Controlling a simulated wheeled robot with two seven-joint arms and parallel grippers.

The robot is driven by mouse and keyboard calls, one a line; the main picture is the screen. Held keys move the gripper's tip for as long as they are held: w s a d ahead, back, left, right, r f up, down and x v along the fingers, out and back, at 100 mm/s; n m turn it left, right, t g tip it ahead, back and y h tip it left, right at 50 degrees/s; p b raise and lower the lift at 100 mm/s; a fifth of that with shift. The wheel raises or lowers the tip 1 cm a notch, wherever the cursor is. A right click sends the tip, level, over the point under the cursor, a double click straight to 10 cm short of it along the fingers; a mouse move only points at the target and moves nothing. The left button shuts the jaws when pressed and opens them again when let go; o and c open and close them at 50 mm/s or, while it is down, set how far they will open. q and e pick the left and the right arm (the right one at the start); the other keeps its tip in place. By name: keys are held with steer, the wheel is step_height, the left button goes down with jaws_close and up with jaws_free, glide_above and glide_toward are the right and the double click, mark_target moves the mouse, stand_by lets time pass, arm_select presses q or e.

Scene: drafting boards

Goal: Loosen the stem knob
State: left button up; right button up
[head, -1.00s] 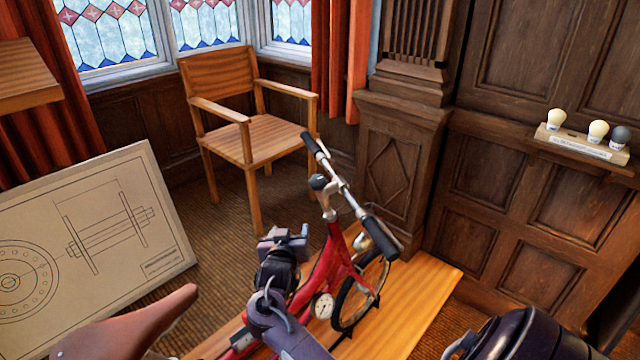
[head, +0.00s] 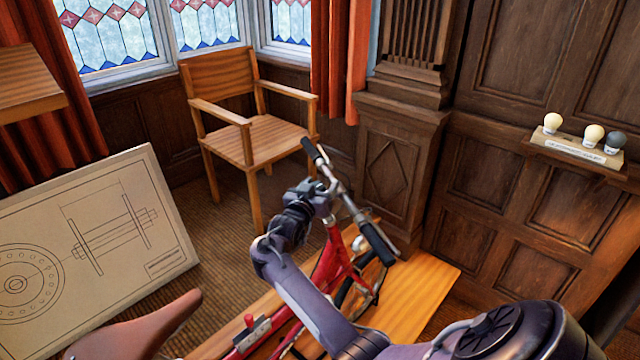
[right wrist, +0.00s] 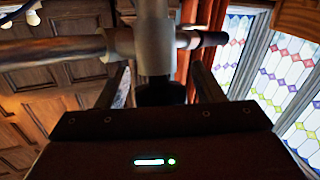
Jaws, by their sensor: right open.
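The red bicycle (head: 338,262) stands on a wooden board with its handlebar (head: 350,203) slanting across the head view. My right gripper (head: 323,192) is at the top of the stem and hides the stem knob there. In the right wrist view, the dark stem knob (right wrist: 162,93) shows below the pale stem (right wrist: 155,45), between the two fingers of my open right gripper (right wrist: 160,88). The fingers stand on either side of it. I cannot tell whether they touch it. My left gripper is not in view.
A drawing board (head: 95,235) leans at the left. A wooden chair (head: 255,142) stands behind.

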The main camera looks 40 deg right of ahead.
steer(key=c, duration=1)
steer(key=shift+o, duration=0.2)
steer(key=shift+r+n+t+y+p, duration=0.15)
steer(key=shift+n+t+y+p, duration=0.45)
steer(key=shift+n+t+p, duration=0.3)
steer(key=shift+w+n+t+y+p, duration=0.1)
steer(key=shift+n+t+y+p, duration=0.5)
steer(key=shift+n, duration=0.3)
steer(key=n+t+y, duration=0.2)
steer(key=n+y, duration=0.1)
steer(key=shift+w+a+f+t, duration=0.15)
steer(key=shift+f+t, duration=0.05)
steer(key=shift+t, duration=0.1)
steer(key=n+y, duration=0.2)
steer(key=n+t+y, duration=0.1)
steer(key=n+y, duration=0.3)
steer(key=shift+w+a+f+t+y, duration=0.1)
steer(key=shift+w+a+t+y, duration=0.1)
steer(key=shift+a+t+y, duration=0.2)
